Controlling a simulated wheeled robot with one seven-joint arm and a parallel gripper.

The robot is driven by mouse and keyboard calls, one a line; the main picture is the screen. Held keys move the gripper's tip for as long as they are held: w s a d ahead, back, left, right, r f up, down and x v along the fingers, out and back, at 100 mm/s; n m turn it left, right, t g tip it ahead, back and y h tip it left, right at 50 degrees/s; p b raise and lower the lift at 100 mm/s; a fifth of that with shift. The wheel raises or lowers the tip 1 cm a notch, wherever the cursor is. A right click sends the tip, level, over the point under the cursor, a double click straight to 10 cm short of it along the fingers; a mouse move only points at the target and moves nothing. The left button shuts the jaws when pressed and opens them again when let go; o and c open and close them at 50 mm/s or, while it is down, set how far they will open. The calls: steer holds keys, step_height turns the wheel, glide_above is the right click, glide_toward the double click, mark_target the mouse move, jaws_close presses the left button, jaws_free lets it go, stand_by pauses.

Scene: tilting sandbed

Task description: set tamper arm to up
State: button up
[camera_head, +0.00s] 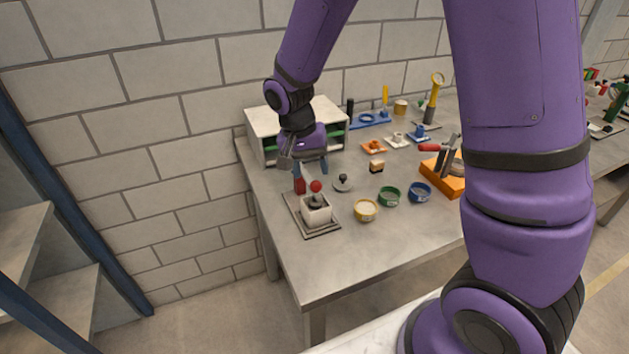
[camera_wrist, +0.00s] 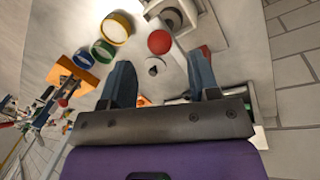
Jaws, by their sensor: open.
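The tamper stand is a grey plate (camera_head: 322,234) at the table's left front, bearing a white box-like cup (camera_head: 316,216) and a red post (camera_head: 299,186). The tamper arm's red ball (camera_head: 316,186) shows just above the cup, with a dark part under it. Most of the arm's bar is hidden or too small to make out. My gripper (camera_head: 311,171) is above and behind the stand, open, its blue fingers pointing down. In the wrist view, the red ball (camera_wrist: 160,41) lies ahead of the gap between my fingertips (camera_wrist: 160,66), and the right finger partly covers the red post.
A grey lid with a knob (camera_head: 343,183) is close right of the stand. Yellow (camera_head: 366,211), green (camera_head: 389,197) and blue (camera_head: 420,193) bowls stand farther right. A white shelf box (camera_head: 262,124) is behind my gripper, against the block wall. The front table strip is clear.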

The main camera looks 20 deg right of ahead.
mark_target(315, 181)
steer(key=shift+x, duration=2.2)
jaws_close()
steer(key=shift+r, duration=0.1)
